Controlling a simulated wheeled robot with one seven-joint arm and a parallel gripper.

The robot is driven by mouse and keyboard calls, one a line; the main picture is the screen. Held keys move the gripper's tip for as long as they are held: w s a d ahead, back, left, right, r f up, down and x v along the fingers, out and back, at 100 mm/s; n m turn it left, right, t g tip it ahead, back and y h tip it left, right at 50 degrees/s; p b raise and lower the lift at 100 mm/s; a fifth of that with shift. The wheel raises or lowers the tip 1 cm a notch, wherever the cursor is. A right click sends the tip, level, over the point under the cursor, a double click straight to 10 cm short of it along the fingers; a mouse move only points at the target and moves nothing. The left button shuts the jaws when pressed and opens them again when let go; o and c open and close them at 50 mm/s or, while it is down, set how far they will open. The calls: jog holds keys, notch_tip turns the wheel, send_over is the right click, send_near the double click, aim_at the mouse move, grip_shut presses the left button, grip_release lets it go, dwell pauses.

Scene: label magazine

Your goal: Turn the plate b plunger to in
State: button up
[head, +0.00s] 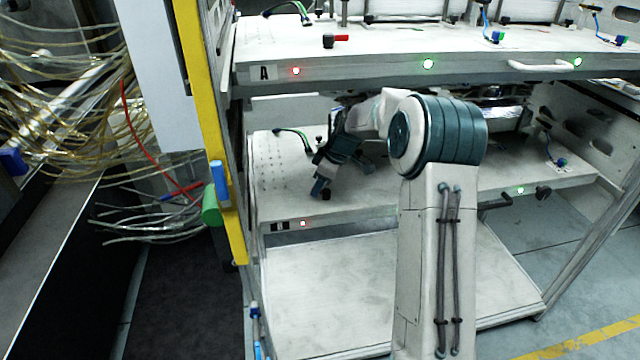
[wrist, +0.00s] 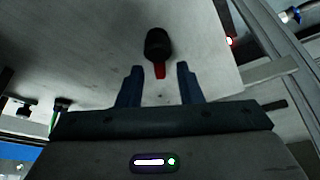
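Plate B (head: 275,185) is the lower white shelf with a "B" label (head: 280,226) on its front edge. Its plunger shows in the wrist view as a black round knob (wrist: 158,43) with a short red part (wrist: 160,71) pointing toward my gripper. In the head view the black knob (head: 326,194) is small and partly hidden by my gripper (head: 319,187). In the wrist view my gripper (wrist: 160,72) is open, its two blue fingers apart. The red part lies between the fingertips in the picture, with a gap on each side. The knob appears just beyond them.
Plate A (head: 390,45) is above my arm, with its own black knob (head: 328,41) and red part. A yellow post (head: 205,110) and a green cylinder (head: 211,209) stand at the left. A hose (head: 292,135) rises from plate B behind my gripper.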

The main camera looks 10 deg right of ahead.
grip_shut()
